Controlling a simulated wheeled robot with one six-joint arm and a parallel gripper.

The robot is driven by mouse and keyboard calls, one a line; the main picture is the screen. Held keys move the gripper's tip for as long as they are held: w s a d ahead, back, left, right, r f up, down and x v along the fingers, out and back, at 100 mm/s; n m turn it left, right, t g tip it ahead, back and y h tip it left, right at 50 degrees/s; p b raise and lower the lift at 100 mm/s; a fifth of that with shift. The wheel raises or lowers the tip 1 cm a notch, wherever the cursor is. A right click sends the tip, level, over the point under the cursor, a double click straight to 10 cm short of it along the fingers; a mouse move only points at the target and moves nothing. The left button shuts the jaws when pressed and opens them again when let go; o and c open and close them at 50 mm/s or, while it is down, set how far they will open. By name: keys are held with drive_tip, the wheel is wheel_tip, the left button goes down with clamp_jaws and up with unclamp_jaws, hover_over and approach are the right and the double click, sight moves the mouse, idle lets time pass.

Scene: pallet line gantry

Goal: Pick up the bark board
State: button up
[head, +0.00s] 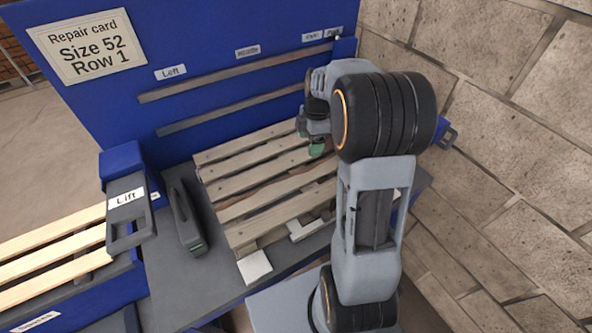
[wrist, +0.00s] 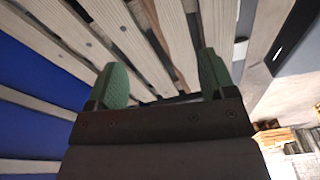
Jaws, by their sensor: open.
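A worn grey-brown wooden pallet (head: 240,238) lies on the dark bench. One of its top boards has a wavy, darker brown edge and looks like the bark board (head: 275,193); it lies among the other slats. My gripper (head: 317,149) is above the far right part of the pallet, partly hidden by my arm. In the wrist view my gripper (wrist: 163,82) shows two green finger pads spread apart with nothing held between them. Slats run beyond the fingers, and a brown edge shows among them. The right end of the bark board is hard to make out behind my arm.
A blue panel (head: 200,40) with a repair card (head: 87,46) and two rails stands behind the pallet. A dark tool (head: 186,215) lies left of it. A Lift handle (head: 127,212) and pale new boards (head: 50,245) are further left. A block wall (head: 500,130) rises at right.

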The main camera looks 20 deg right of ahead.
drive_tip(key=n, duration=0.2)
drive_tip(key=p, duration=0.1)
hover_over(304, 176)
drive_tip(key=f, duration=0.5)
drive_tip(key=d+f, duration=0.1)
drive_tip(key=f, duration=0.2)
drive_tip(key=shift+w+f, duration=0.1)
drive_tip(key=shift+f, duration=0.1)
drive_tip(key=shift+a+f+p, duration=0.2)
drive_tip(key=shift+f+p, duration=0.25)
drive_tip(key=shift+f, duration=0.9)
drive_tip(key=shift+a+f+p, duration=0.2)
drive_tip(key=shift+f+p, duration=0.25)
drive_tip(key=shift+f, duration=0.85)
drive_tip(key=shift+c, duration=0.2)
drive_tip(key=c, duration=0.8)
